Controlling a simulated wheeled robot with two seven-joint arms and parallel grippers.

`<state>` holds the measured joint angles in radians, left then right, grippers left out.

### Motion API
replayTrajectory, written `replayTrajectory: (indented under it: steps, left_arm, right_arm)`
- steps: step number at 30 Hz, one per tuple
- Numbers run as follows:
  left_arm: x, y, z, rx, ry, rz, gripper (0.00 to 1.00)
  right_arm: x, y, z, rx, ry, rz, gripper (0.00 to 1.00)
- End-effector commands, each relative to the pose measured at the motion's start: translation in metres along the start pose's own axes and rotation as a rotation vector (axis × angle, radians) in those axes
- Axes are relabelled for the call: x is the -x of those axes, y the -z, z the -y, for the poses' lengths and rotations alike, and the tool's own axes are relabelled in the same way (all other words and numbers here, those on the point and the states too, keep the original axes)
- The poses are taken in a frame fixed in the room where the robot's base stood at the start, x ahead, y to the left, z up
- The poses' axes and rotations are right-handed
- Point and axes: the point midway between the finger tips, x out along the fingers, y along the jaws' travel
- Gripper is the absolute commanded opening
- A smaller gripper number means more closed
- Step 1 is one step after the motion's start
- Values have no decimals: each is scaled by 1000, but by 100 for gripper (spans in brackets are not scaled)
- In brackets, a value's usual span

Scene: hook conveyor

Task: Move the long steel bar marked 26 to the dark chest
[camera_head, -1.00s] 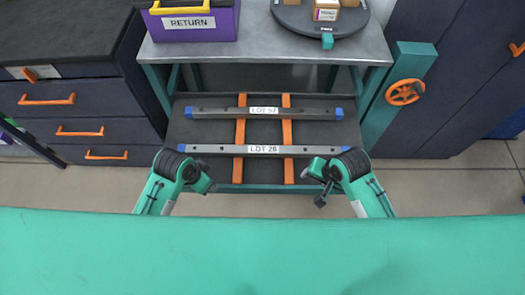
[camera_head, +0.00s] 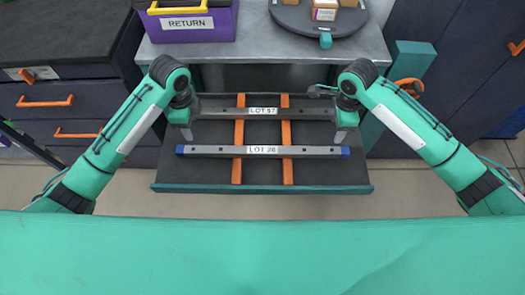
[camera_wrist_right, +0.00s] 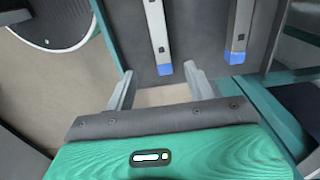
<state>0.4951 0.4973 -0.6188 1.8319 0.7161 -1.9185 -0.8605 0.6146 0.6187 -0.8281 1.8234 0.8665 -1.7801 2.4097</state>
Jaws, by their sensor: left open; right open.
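The long steel bar marked LOT 26 (camera_head: 215,150), grey with blue ends, lies across two orange strips on a dark lower tray. It also shows in the right wrist view (camera_wrist_right: 157,30). My left gripper (camera_head: 187,134) is open near the bar's left end. My right gripper (camera_head: 345,134) is open near its right end. In the right wrist view, the bar's blue end lies just beyond and between the open fingers (camera_wrist_right: 160,88), with nothing held. The dark chest (camera_head: 75,98), with orange drawer handles, stands at the left.
A second similar bar, its label seemingly LOT 57 (camera_head: 215,111), lies behind on the same orange strips (camera_head: 238,172). A grey table (camera_head: 260,45) above carries a purple RETURN bin (camera_head: 190,28) and a dark turntable (camera_head: 290,14) with boxes. A teal post (camera_head: 408,60) stands at right.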

Motion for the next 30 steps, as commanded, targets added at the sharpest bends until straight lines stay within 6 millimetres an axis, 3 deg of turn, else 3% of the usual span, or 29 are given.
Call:
replayTrajectory:
  steps: [11, 30]
  left_arm:
    - [-10, 1, 0, 3, 0, -2, 55]
    - [-122, 1, 0, 4, -1, -1, 55]
  right_arm:
    - [-10, 0, 0, 2, -1, -1, 55]
    - [-122, 0, 0, 2, 0, 0, 55]
